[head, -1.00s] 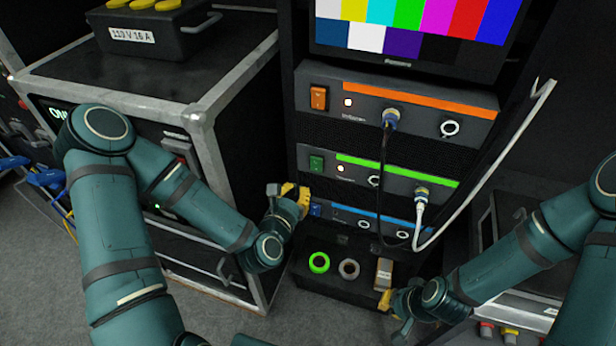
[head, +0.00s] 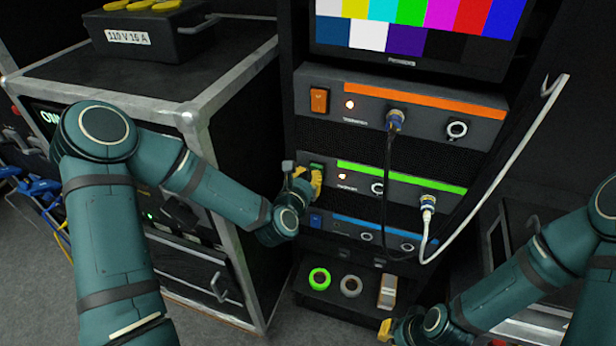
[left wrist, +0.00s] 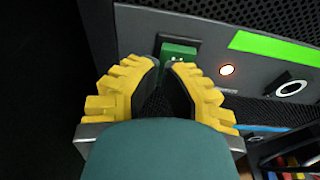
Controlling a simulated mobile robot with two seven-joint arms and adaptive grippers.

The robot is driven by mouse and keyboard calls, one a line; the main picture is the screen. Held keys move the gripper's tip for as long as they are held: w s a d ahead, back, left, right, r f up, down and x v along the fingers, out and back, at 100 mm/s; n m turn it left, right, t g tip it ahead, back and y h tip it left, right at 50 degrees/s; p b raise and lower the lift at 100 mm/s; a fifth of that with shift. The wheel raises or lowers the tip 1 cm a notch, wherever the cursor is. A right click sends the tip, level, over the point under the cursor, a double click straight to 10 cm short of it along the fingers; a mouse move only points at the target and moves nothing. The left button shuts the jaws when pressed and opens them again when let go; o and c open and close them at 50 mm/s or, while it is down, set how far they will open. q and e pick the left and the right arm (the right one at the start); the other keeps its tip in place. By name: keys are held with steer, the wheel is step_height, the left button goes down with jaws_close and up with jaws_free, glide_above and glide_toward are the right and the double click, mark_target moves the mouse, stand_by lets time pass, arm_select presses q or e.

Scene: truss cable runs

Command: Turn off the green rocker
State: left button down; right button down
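The green rocker (left wrist: 179,52) sits at the left end of the panel with the green stripe (head: 400,178). In the head view its upper edge shows (head: 316,166), with the gripper over its lower part. The small lamp (left wrist: 227,70) beside it glows orange-white. My left gripper (head: 316,178) is right in front of the rocker. In the left wrist view its yellow fingers (left wrist: 166,70) are slightly apart with nothing between them, tips at the rocker's lower edge; I cannot tell whether they touch. My right gripper (head: 385,330) is low at the right, its fingers unclear.
The orange rocker (head: 319,101) is on the panel above, the blue rocker (head: 315,220) on the panel below. A black cable (head: 387,190) and a white cable (head: 427,225) hang from the panels. Tape rolls (head: 320,279) lie on the shelf below.

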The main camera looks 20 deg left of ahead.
steer(key=shift+r, duration=0.1)
arm_select(q)
steer(key=shift+w+r+g+p, duration=0.35)
steer(key=shift+g+p, duration=0.05)
steer(key=shift+p, duration=0.5)
steer(key=shift+f, duration=0.25)
arm_select(e)
steer(key=shift+w+r, duration=0.15)
steer(key=shift+r, duration=0.5)
